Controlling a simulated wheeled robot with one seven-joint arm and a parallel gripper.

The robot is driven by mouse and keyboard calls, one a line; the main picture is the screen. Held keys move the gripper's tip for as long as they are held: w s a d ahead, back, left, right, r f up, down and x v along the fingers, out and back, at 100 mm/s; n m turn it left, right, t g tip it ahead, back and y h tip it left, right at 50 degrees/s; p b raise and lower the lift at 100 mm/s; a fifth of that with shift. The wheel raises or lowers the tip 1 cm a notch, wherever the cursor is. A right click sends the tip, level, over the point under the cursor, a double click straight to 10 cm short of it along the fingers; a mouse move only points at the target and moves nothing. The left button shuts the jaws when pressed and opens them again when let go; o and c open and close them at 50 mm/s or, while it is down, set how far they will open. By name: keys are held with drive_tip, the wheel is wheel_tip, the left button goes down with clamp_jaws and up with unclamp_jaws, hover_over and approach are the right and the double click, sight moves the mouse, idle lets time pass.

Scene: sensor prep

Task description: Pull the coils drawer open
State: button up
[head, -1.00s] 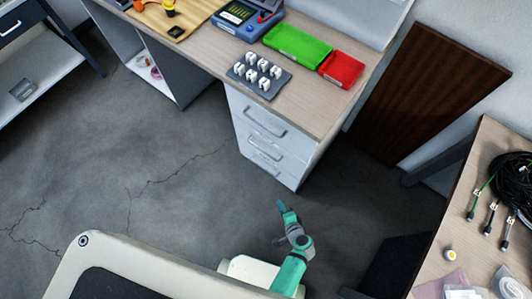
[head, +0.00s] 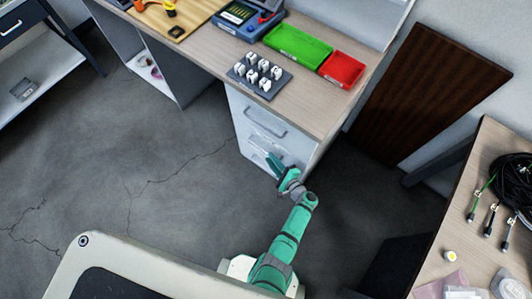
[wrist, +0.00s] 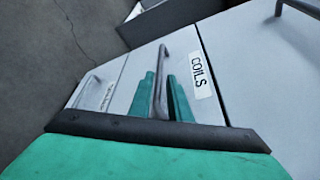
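The coils drawer (wrist: 207,102) has a pale grey front with a white "COILS" label and a grey bar handle (wrist: 161,80). It is the middle drawer of the cabinet under the workbench and looks shut; in the head view my gripper (head: 273,161) partly covers it. In the wrist view the two teal fingers of my gripper (wrist: 161,98) stand apart, one on each side of the handle. A gap shows between the right finger and the handle; whether the left finger touches it I cannot tell.
The upper drawer handle (head: 264,124) and a lower labelled drawer (wrist: 97,90) flank the coils drawer. Above, the workbench (head: 318,110) holds a dark rack of white pieces (head: 262,75), a green tray (head: 297,46) and a red tray (head: 342,70). The floor (head: 180,190) to the left is clear.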

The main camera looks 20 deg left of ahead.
sight(266, 153)
drive_tip(key=shift+x, duration=2.5)
clamp_jaws()
